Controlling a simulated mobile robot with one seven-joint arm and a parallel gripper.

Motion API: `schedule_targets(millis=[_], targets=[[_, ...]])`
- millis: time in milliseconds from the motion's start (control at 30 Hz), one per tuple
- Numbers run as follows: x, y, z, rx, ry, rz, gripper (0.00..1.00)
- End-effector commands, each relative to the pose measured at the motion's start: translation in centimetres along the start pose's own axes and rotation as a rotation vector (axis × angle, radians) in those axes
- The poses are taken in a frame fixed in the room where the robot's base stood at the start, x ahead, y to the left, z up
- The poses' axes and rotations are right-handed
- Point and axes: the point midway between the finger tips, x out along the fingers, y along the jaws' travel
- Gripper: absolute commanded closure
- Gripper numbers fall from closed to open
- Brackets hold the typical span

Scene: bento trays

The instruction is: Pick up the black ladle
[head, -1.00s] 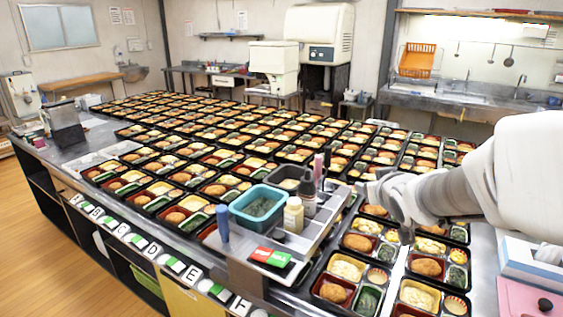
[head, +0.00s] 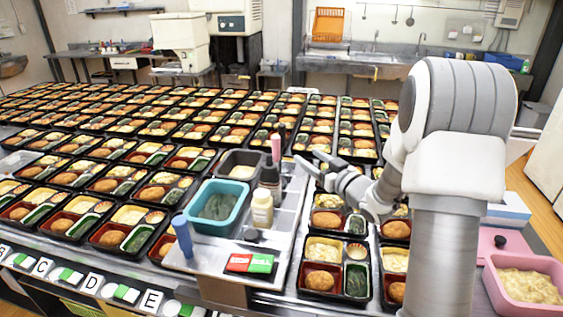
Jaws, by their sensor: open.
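My gripper (head: 312,162) is open and empty. It reaches left above the rows of bento trays, just right of the raised metal stand. I cannot make out a black ladle with certainty. A small black rounded object (head: 500,241) lies on the pink board at the right, too small to identify. Ladle-like utensils (head: 410,18) hang on the far back wall, well away from the gripper. My arm hides part of the trays at the right.
The metal stand (head: 290,225) holds a blue tub (head: 216,207) and several bottles. Filled bento trays (head: 323,249) cover most of the table. A pink container (head: 525,284) of pale food stands at the right edge.

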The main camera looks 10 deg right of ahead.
Motion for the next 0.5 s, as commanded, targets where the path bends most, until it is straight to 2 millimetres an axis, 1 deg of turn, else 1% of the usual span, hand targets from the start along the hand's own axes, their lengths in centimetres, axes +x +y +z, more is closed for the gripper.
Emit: schedule_targets(millis=[67, 167, 267, 500], targets=[[0.0, 0.0, 0.3, 0.006, 0.009, -0.011, 0.36], [0.7, -0.1, 0.2, 0.008, 0.016, -0.017, 0.36], [2.4, -0.2, 0.2, 0.008, 0.016, -0.019, 0.36], [7.7, -0.3, 0.1, 0.008, 0.015, -0.017, 0.36]])
